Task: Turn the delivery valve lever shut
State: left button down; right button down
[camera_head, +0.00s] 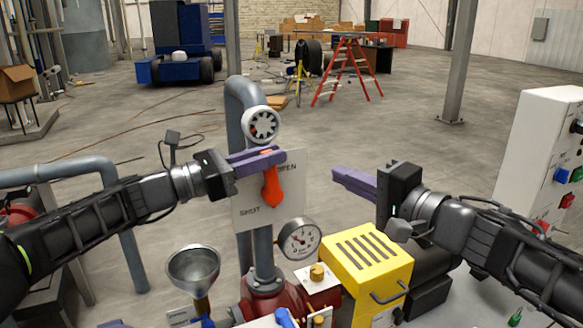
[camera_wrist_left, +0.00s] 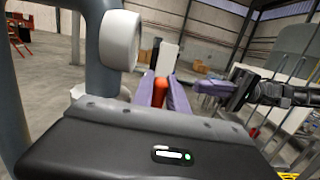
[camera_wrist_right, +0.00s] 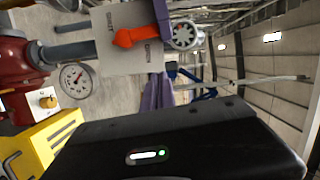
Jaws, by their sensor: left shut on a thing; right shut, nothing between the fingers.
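The orange delivery valve lever (camera_head: 271,188) stands in front of a pale plate (camera_head: 248,212) on the grey vertical pipe. The plate reads SHUT at lower left and OPEN at upper right, partly covered. The lever's broad end points down. My left gripper (camera_head: 268,157) is shut on the lever's upper part. In the left wrist view the orange lever (camera_wrist_left: 160,91) shows between the purple fingers. My right gripper (camera_head: 345,178) is shut and empty, to the right of the plate and apart from it.
A white handwheel (camera_head: 262,125) sits just above the lever. Below are a pressure gauge (camera_head: 299,239), a metal funnel (camera_head: 194,267) and a yellow slotted box (camera_head: 367,256). A white control cabinet (camera_head: 540,150) stands at the right. Open space lies between the plate and my right gripper.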

aim_at(271, 181)
jog(key=w+a, duration=0.5)
jog(key=a, duration=0.4)
jog(key=shift+w+f, duration=0.35)
jog(key=shift+w, duration=0.05)
pick_arm(q)
jog(key=shift+d, duration=0.1)
pick_arm(e)
jog(key=shift+s+a+n, duration=0.3)
jog(key=shift+a+n, duration=0.1)
jog(key=shift+a, duration=0.35)
pick_arm(q)
jog(key=c, duration=1.7)
grip_release()
jog(key=shift+c, duration=0.2)
jog(key=o, duration=0.3)
jog(key=shift+o, duration=0.6)
pick_arm(e)
jog(key=shift+w+d, duration=0.1)
jog(key=shift+d, duration=0.1)
